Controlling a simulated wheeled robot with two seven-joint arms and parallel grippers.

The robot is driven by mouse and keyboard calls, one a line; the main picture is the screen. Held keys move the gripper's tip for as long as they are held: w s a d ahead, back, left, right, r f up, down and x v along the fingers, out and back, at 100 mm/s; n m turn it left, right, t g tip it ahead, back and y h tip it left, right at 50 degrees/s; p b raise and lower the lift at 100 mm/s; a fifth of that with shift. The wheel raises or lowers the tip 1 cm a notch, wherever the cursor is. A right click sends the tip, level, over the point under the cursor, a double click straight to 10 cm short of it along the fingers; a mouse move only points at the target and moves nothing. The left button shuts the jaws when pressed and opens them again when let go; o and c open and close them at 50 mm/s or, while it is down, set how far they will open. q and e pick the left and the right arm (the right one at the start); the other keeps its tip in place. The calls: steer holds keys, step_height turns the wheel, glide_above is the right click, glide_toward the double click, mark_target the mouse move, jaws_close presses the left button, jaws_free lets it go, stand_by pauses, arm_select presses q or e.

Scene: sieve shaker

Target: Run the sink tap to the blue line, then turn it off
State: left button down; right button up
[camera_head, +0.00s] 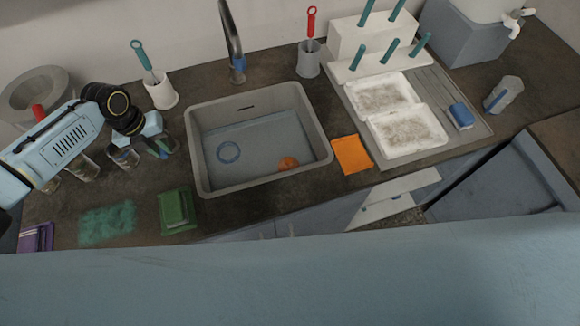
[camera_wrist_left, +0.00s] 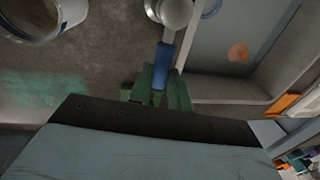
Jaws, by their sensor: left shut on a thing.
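The sink (camera_head: 325,150) is in the middle of the head view, with a blue ring (camera_head: 228,152) and a round orange thing (camera_head: 288,163) in its bluish bottom. I cannot tell the water level. The curved tap spout (camera_head: 231,30) stands behind the sink, with blue at its base; no stream shows. My left gripper (camera_head: 160,148) is left of the sink. In the left wrist view, its green fingers (camera_wrist_left: 158,90) are shut on a blue handle (camera_wrist_left: 163,65), which joins a pale round knob (camera_wrist_left: 174,12). It looks like a tap lever. My right gripper is out of view.
Glass jars (camera_head: 84,165) stand under my left arm. A green sponge (camera_head: 177,210) and an orange cloth (camera_head: 352,155) flank the sink. Brush holders (camera_head: 160,92) (camera_head: 308,62) stand behind it. A drying rack (camera_head: 460,95) with white trays is at right.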

arm_select(q)
steer(key=shift+w+a+r, duration=0.15)
steer(key=shift+a, duration=0.1)
steer(key=c, duration=1.3)
jaws_free()
steer(key=shift+c, duration=0.2)
steer(key=shift+o, duration=0.5)
steer(key=shift+d, duration=0.1)
step_height(320, 180, up, 13)
steer(key=a, duration=0.2)
steer(key=shift+s, duration=0.3)
